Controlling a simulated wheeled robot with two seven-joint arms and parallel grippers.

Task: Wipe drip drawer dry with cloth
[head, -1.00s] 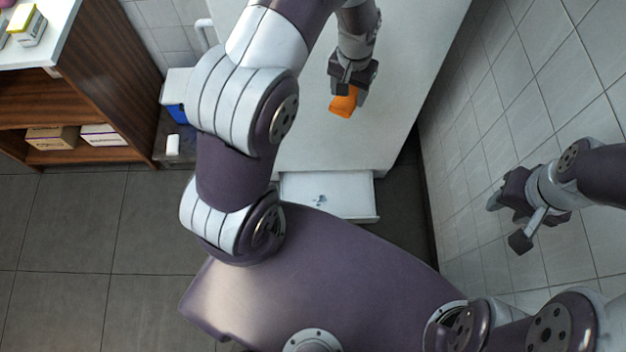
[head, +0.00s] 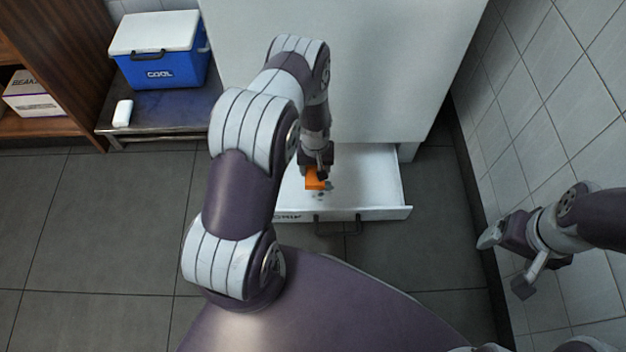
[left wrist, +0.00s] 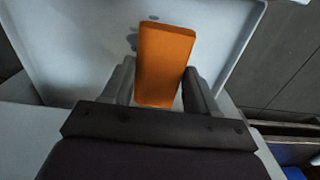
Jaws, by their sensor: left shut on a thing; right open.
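The white drip drawer (head: 375,190) stands pulled out at the foot of the white cabinet, with a dark handle (head: 338,228) on its front. Small dark bluish wet spots (head: 320,193) lie on its floor. They also show beside the cloth in the left wrist view (left wrist: 133,40). My left gripper (head: 316,170) is shut on the orange cloth (head: 315,182), which is over the drawer in its left half. The cloth shows between the fingers in the left wrist view (left wrist: 164,65). I cannot tell whether it touches the drawer floor. My right gripper (head: 505,262) is open and empty by the tiled wall.
A blue cooler with a white lid (head: 160,62) stands on a low dark bench (head: 185,108) at the left, with a small white object (head: 123,113) beside it. The tiled wall (head: 540,110) is close on the right. Grey floor (head: 95,220) is clear at left.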

